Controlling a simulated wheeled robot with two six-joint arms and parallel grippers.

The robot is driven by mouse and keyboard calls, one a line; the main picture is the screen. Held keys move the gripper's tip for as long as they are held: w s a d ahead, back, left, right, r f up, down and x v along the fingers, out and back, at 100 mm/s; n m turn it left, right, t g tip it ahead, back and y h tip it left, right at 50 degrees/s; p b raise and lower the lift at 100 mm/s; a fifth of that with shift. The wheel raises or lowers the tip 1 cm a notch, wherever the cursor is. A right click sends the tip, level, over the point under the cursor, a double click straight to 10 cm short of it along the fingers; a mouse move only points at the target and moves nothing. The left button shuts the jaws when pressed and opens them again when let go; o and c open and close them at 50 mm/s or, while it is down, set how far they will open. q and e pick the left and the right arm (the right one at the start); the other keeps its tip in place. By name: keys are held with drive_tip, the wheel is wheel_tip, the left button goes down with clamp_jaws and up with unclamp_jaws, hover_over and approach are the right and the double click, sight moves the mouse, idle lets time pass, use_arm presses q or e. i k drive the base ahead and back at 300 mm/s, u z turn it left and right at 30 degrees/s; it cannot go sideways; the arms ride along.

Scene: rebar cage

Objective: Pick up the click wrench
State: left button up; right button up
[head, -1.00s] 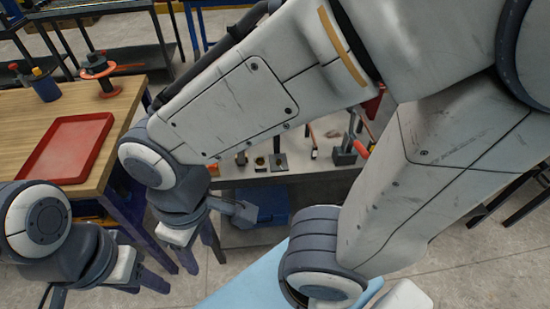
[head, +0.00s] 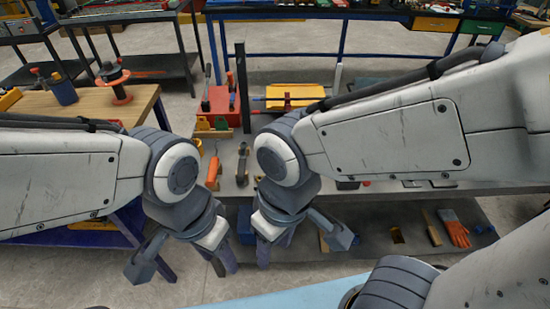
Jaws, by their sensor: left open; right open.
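I cannot pick out the click wrench for certain among the small tools. On the grey bench, an orange-handled tool (head: 213,172) and a dark slim tool (head: 242,165) lie just behind my grippers. My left gripper (head: 182,270) is open and empty, pointing down in front of the bench. My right gripper (head: 303,253) is open and empty, just right of it, also pointing down at the bench's front. Neither touches a tool. My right arm hides part of the bench top.
A wooden table (head: 90,106) stands left, with a blue cup (head: 62,90) and a red spool (head: 112,82). The bench holds a red bin (head: 218,103), a yellow box (head: 290,95) and a tall dark post (head: 242,88). An orange glove (head: 454,230) lies on the lower shelf.

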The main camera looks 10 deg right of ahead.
sight(241, 176)
drive_tip(key=k, duration=0.6)
drive_tip(key=z, duration=0.4)
drive_tip(key=i, duration=1.3)
drive_tip(key=z, duration=0.4)
